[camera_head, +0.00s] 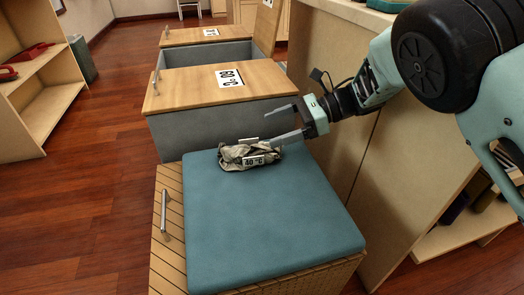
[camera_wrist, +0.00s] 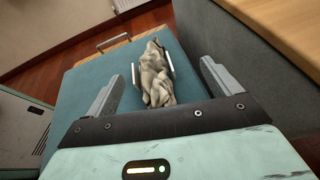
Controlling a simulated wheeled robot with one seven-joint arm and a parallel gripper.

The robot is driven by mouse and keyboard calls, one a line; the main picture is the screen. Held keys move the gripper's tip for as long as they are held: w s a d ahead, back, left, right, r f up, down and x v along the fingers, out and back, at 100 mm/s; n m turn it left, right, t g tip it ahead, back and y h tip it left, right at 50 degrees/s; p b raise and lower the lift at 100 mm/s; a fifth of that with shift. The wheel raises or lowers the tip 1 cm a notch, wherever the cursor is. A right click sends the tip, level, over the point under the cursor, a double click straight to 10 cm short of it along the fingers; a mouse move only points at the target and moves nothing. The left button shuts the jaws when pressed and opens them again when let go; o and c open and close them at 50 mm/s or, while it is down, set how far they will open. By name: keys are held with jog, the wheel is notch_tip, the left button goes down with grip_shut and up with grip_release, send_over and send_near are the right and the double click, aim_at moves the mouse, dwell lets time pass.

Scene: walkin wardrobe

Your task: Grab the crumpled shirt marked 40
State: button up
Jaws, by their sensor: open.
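The crumpled shirt (camera_head: 248,155) is a pale beige, bunched cloth with a white label reading 40. It lies on the teal cushion (camera_head: 270,220) of a wooden box, near the cushion's far edge. My gripper (camera_head: 277,124) comes in from the right, just beside and above the shirt, with its fingers apart. In the wrist view the shirt (camera_wrist: 156,78) shows between the lines of the two open fingers (camera_wrist: 160,88). Its near end is close to the gripper's palm edge. I cannot tell whether a finger touches the cloth.
A grey box with a wooden lid (camera_head: 210,88) marked with a label stands just behind the cushion. Another lidded box (camera_head: 207,36) is farther back. A wooden cabinet side (camera_head: 390,170) stands close on the right. Open floor (camera_head: 90,200) lies on the left.

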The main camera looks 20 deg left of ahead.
aim_at(259, 146)
jog(key=shift+w+d+f+n+g+h, duration=0.1)
jog(key=shift+d+f+n+g+h, duration=0.3)
jog(key=shift+d+f+n+g, duration=0.35)
jog(key=shift+f+t, duration=0.25)
jog(key=shift+f, duration=0.05)
jog(key=x, duration=0.4)
jog(key=s+b+x, duration=0.1)
jog(key=x, duration=0.1)
jog(key=shift+a+r, duration=0.1)
jog(key=shift+a, duration=0.1)
jog(key=shift+c, duration=0.3)
jog(key=c, duration=1.1)
jog(key=shift+c, duration=0.2)
